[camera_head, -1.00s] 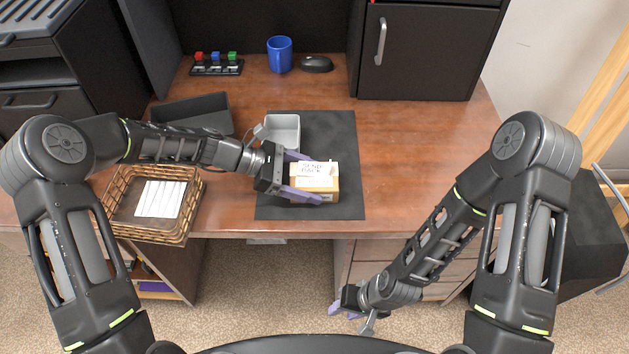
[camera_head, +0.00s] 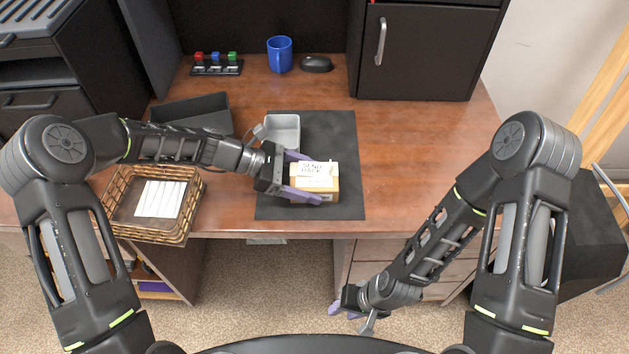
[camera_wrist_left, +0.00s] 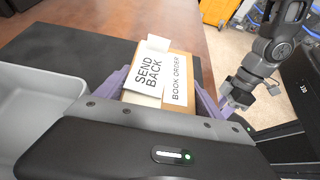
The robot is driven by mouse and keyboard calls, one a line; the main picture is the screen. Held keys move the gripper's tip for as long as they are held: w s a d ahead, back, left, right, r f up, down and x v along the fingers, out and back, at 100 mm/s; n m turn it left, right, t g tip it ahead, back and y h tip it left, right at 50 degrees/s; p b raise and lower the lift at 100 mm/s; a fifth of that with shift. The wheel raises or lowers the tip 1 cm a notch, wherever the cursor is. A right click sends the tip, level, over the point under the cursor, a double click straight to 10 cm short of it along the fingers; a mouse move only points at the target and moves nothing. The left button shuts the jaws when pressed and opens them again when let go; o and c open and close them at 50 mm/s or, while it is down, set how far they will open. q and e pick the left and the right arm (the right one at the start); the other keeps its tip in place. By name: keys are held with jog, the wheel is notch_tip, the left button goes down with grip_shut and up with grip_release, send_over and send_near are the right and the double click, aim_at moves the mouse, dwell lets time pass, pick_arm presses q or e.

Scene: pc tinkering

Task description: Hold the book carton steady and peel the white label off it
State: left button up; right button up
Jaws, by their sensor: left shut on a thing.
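The book carton (camera_head: 327,196) is a small tan box on the dark desk mat. My left gripper (camera_head: 304,176) is shut on it, with one purple finger on each side. The white label (camera_wrist_left: 148,70) reads "SEND BACK" and lies on the carton's top; a white tab stands out at its far end. Beside it, a white panel (camera_wrist_left: 180,82) reads "BOOK ORDER". My right gripper (camera_head: 344,311) hangs low in front of the desk, away from the carton, its purple fingertips apart and empty.
A grey tray (camera_head: 282,147) stands just behind the carton. A wicker basket (camera_head: 187,226) with white paper is at the left, and a black tray (camera_head: 225,122) behind it. A blue mug (camera_head: 279,56) and a mouse (camera_head: 316,64) are at the back. The desk right of the mat is clear.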

dwell(0.3)
pick_arm(q)
jog(key=o, duration=1.6)
jog(key=shift+c, duration=0.2)
jog(key=v, duration=1.2)
